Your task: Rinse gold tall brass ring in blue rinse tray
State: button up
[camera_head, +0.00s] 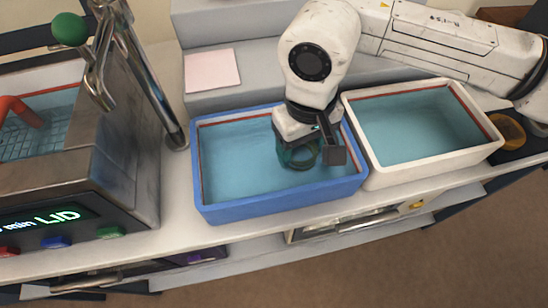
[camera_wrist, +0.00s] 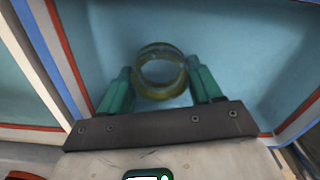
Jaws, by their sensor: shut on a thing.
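The blue rinse tray (camera_head: 285,203) stands on the counter, filled with clear bluish water. My gripper (camera_head: 299,158) reaches down into the right part of this tray, with its fingers in the water. The gold tall brass ring (camera_wrist: 160,72) shows in the wrist view between the two green fingers of my gripper (camera_wrist: 163,84), which are shut on it. The ring looks under water and tinted greenish. In the head view the ring is small and partly hidden by the fingers.
A white tray (camera_head: 430,163) of water stands right beside the blue one. At left is a metal tank (camera_head: 110,165) with a lit panel and a tap-like lever with a green knob (camera_head: 69,29). A pink pad (camera_head: 212,71) lies on the step behind.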

jog(key=shift+f, duration=0.3)
jog(key=shift+r, duration=0.2)
jog(key=shift+r, duration=0.4)
jog(key=shift+f, duration=0.1)
jog(key=shift+f+b, duration=0.5)
jog(key=shift+b, duration=0.2)
jog(key=shift+r, duration=0.15)
notch_tip(320, 180, up, 11)
jog(key=p, duration=0.5)
jog(key=shift+p, duration=0.4)
